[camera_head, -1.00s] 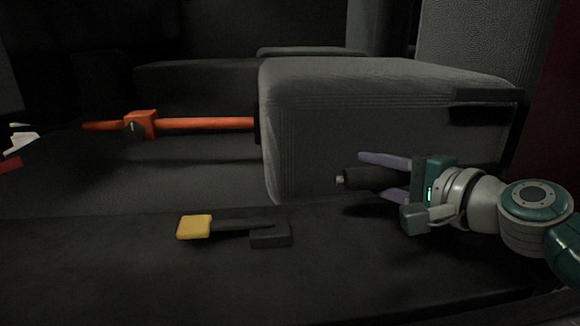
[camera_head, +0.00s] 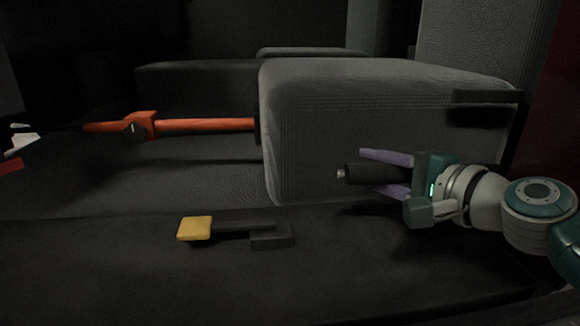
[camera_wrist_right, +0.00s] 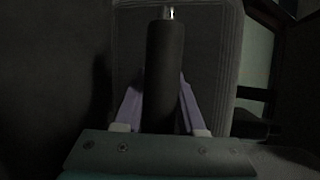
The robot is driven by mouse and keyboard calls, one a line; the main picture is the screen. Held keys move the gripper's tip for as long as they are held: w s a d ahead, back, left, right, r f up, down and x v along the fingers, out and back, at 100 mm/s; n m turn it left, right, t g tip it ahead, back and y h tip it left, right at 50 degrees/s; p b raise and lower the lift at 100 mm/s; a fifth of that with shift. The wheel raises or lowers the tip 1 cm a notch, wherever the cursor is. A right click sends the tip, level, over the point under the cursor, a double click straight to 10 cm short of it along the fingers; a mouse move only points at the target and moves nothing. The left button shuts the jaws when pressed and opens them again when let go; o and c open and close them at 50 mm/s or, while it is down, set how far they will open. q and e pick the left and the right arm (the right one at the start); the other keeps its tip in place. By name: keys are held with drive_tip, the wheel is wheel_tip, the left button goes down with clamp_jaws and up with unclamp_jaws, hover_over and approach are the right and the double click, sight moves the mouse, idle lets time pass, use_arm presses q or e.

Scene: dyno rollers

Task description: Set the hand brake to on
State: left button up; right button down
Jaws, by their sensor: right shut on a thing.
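The hand brake lever (camera_head: 366,174) has a dark cylindrical grip with a small silver button at its end. It lies roughly level in front of the side of the grey seat. My right gripper (camera_head: 386,174) comes in from the right and is shut on the grip, with one purple finger on each side. The right wrist view shows the same grip (camera_wrist_right: 165,75) between the two fingers, with its silver tip pointing away. The lever's base is hidden behind my gripper. My left gripper is not in view.
A grey seat (camera_head: 330,110) stands just behind the lever. A yellow-ended lever (camera_head: 195,228) on a dark mount sits at the front left. An orange bar lock (camera_head: 200,126) extends left from the seat. The dark floor between is clear.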

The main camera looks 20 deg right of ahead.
wheel_tip(320, 180, up, 8)
drive_tip(key=d+m+t+y+p, duration=0.1)
drive_tip(key=m+t, duration=0.1)
drive_tip(key=m, duration=0.2)
drive_tip(key=shift+s+d+r+p, duration=0.15)
drive_tip(key=shift+d+r+p, duration=0.05)
drive_tip(key=shift+d+p, duration=0.2)
drive_tip(key=c, duration=0.9)
unclamp_jaws()
drive_tip(key=o, duration=0.4)
drive_tip(key=shift+s+f, duration=0.1)
drive_tip(key=p+v, duration=0.2)
drive_tip(key=v, duration=0.8)
